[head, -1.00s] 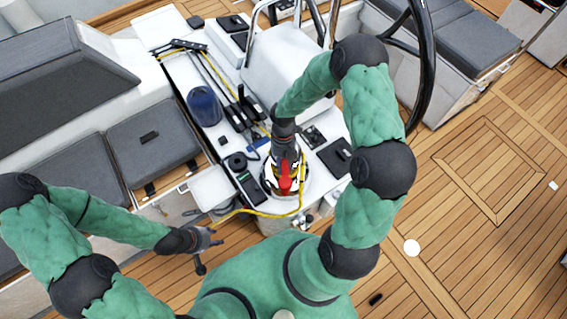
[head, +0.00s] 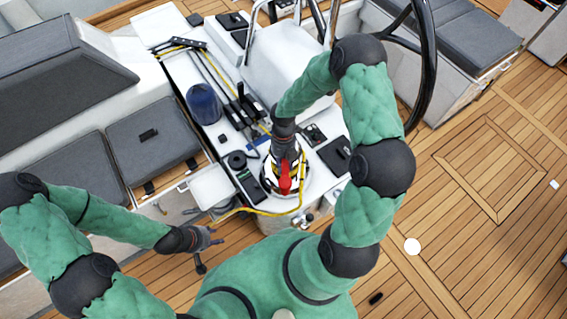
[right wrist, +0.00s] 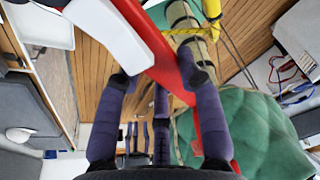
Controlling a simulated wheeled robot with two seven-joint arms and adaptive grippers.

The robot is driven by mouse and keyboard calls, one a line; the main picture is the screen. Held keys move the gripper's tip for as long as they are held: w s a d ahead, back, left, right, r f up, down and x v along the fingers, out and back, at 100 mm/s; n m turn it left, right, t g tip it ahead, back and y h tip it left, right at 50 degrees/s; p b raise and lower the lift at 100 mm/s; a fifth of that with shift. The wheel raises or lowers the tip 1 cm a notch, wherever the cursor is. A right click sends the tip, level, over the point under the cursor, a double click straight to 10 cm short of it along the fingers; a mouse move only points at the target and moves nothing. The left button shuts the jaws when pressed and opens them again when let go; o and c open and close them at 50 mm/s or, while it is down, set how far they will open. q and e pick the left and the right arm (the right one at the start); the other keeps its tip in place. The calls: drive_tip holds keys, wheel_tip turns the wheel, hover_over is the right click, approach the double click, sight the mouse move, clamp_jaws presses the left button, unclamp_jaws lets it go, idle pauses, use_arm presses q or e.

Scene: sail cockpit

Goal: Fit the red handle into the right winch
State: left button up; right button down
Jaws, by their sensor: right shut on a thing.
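The red handle (head: 285,180) is over the top of the right winch (head: 268,184), at the near end of the white console. My right gripper (head: 285,160) comes down on it from above. In the right wrist view, the red handle (right wrist: 188,75) runs between the fingers of my right gripper (right wrist: 160,82), which is shut on it. The gripper and handle cover the winch's middle, so I cannot tell whether the handle is seated in its socket. My left gripper (head: 205,250) is empty, with its fingers spread, left of the console and over the deck.
A yellow rope (head: 245,211) runs around the winch and off to the left. A blue drum (head: 204,105), black levers (head: 240,114) and a black steering wheel (head: 424,90) are farther back. Grey seats (head: 153,143) lie left. The wooden deck at right is mostly open.

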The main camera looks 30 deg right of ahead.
drive_tip(key=shift+f+b, duration=0.4)
drive_tip(key=shift+f, duration=0.15)
idle(0.4)
drive_tip(key=shift+c, duration=1.2)
unclamp_jaws()
drive_tip(key=shift+r, duration=0.15)
drive_tip(key=shift+r+p, duration=3.75)
drive_tip(key=shift+r, duration=0.65)
